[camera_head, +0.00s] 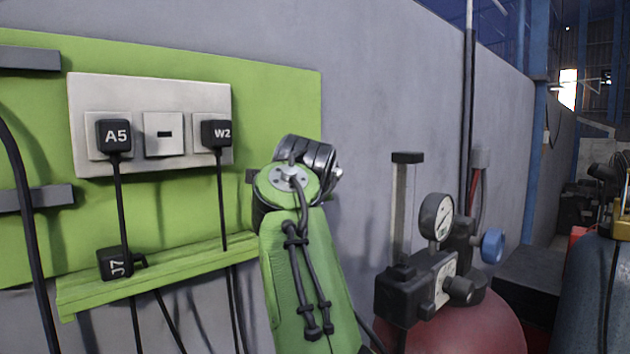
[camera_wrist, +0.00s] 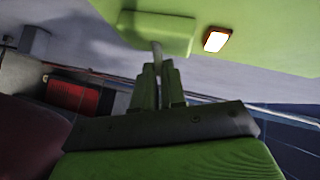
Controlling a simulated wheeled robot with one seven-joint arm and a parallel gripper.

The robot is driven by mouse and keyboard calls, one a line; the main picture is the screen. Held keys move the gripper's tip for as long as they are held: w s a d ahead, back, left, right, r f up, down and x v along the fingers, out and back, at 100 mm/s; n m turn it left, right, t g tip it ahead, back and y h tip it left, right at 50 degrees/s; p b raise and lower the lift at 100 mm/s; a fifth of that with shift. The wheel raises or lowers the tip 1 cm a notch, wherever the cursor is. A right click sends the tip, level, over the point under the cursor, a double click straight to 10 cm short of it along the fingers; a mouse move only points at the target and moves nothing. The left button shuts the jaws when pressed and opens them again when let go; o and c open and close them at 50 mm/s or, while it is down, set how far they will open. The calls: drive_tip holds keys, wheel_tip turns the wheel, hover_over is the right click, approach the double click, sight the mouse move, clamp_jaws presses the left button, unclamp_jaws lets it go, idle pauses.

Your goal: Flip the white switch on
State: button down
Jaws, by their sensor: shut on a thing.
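In the wrist view, the white switch (camera_wrist: 157,49) is a pale, narrow lever at the edge of a green block (camera_wrist: 150,30) on the green panel. My gripper (camera_wrist: 158,68) is shut on this lever, with its two green fingertips on either side of it. The fingertips partly cover the lever, so its exact tilt is hard to tell. A small rectangular lamp (camera_wrist: 215,39) glows to the right of the block. In the head view, my arm hides the gripper, the switch and the lamp.
A pale socket plate (camera_head: 190,88) on the green panel (camera_head: 280,100) holds plugs marked A5 (camera_head: 115,136) and W2 (camera_head: 216,134). A plug marked J7 (camera_head: 114,264) sits on the green ledge (camera_head: 190,264). A gauge assembly (camera_head: 437,217) on a red tank (camera_head: 470,325) stands right of my arm.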

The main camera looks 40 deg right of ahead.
drive_tip(key=c, duration=1.2)
unclamp_jaws()
drive_tip(key=v, duration=1.5)
drive_tip(key=shift+s+a, duration=0.25)
drive_tip(key=shift+a, duration=0.1)
